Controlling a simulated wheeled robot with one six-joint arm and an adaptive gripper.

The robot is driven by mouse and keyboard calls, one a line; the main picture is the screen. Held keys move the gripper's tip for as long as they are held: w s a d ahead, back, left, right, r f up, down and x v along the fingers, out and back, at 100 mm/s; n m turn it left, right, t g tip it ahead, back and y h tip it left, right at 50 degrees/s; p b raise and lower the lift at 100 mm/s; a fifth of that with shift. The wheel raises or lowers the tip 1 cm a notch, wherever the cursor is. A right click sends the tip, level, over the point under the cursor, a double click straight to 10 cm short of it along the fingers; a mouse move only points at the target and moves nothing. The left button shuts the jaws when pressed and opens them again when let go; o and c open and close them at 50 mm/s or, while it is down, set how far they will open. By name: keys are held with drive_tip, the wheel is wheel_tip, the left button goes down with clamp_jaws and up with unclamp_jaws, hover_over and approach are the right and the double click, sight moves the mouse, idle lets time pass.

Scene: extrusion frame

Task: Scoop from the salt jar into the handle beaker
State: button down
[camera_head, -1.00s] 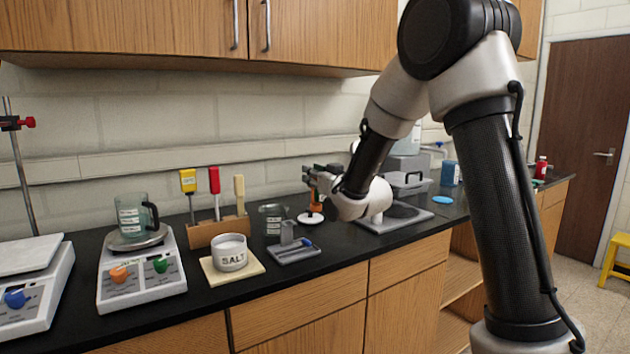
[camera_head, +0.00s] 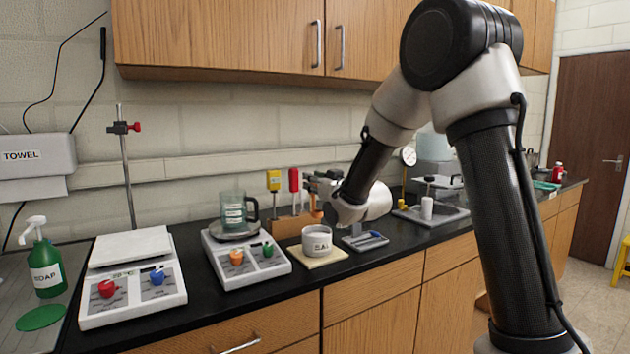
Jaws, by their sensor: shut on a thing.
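The white salt jar (camera_head: 317,241), its label partly readable, stands on a cream mat (camera_head: 325,257) on the black counter. The tool's lower end is hard to make out, and the jar's contents are not visible.
A wooden rack (camera_head: 287,228) with yellow (camera_head: 273,181) and red (camera_head: 294,180) handles stands behind the balance, left of my gripper. A grey tray (camera_head: 365,240) lies right of the jar. Another balance (camera_head: 132,285), a clamp stand (camera_head: 127,165) and a soap bottle (camera_head: 43,263) are at left.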

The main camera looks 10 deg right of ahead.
sight(314, 203)
drive_tip(key=shift+f, duration=3.45)
drive_tip(key=shift+r, duration=5)
